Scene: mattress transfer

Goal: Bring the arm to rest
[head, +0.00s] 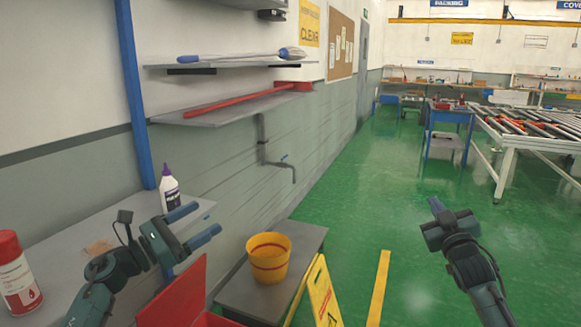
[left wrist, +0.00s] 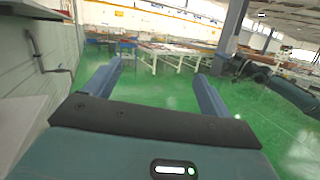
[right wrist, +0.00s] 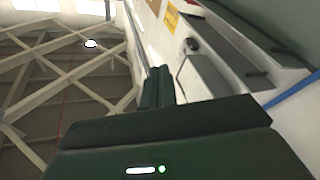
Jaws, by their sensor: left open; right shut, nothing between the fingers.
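My left gripper (head: 196,222) is open and empty above the grey bench at the lower left of the head view. Its two fingers (left wrist: 155,88) stand wide apart in the left wrist view, with only the room behind them. My right gripper (head: 436,208) is raised over the green floor at the right of the head view, clear of any object. Its fingers (right wrist: 159,86) are together with nothing between them in the right wrist view, which looks up toward the roof beams and the wall.
A white bottle with a purple cap (head: 169,190) and a red canister (head: 16,275) stand on the bench (head: 60,245). A yellow bucket (head: 267,258) sits on a low grey table (head: 300,243), near a yellow floor sign (head: 321,295) and a red box (head: 180,300). Wall shelves (head: 225,108) hang above. Green floor is open ahead.

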